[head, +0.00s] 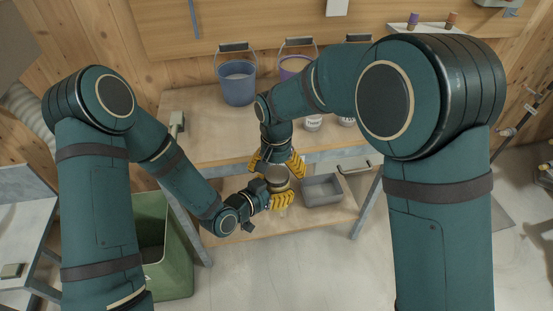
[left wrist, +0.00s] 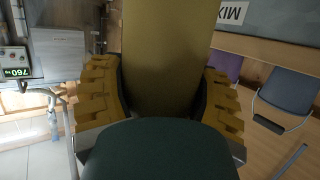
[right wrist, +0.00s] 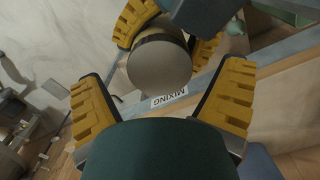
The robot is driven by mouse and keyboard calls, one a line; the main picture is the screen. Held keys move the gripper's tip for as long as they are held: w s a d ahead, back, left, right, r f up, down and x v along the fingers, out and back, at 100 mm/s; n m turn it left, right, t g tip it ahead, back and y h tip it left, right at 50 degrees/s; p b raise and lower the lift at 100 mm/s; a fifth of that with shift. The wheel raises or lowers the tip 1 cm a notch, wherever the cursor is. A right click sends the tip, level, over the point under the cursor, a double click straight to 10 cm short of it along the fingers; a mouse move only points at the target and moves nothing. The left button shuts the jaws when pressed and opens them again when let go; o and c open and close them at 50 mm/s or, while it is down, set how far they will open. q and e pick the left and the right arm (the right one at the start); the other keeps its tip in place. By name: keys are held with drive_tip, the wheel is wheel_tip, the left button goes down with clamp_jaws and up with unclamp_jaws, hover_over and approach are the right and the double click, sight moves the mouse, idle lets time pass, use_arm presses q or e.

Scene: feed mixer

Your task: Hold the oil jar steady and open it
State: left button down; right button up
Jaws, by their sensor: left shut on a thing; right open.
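The oil jar (head: 277,175) is held upright in front of the workbench. In the left wrist view its olive-yellow body (left wrist: 165,55) fills the space between the fingers. My left gripper (head: 280,198) is shut around the jar's side. In the right wrist view the jar's round, flat beige top (right wrist: 160,70) faces the camera, with a dark band at its edge and left fingers on both sides. My right gripper (head: 278,163) is open and points down just above the jar. Its fingers (right wrist: 163,108) are apart with nothing between them.
A grey tray (head: 323,190) sits on the lower shelf (head: 318,222), right of the jar. A blue bucket (head: 237,85), a purple bucket (head: 291,68) and small white tubs (head: 313,123) stand on the bench (head: 205,140). A green bin (head: 172,262) stands at lower left.

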drive_tip(key=shift+f, duration=0.75)
drive_tip(key=c, duration=1.3)
drive_tip(key=n, duration=0.2)
drive_tip(key=shift+n, duration=0.4)
drive_tip(key=o, duration=1.2)
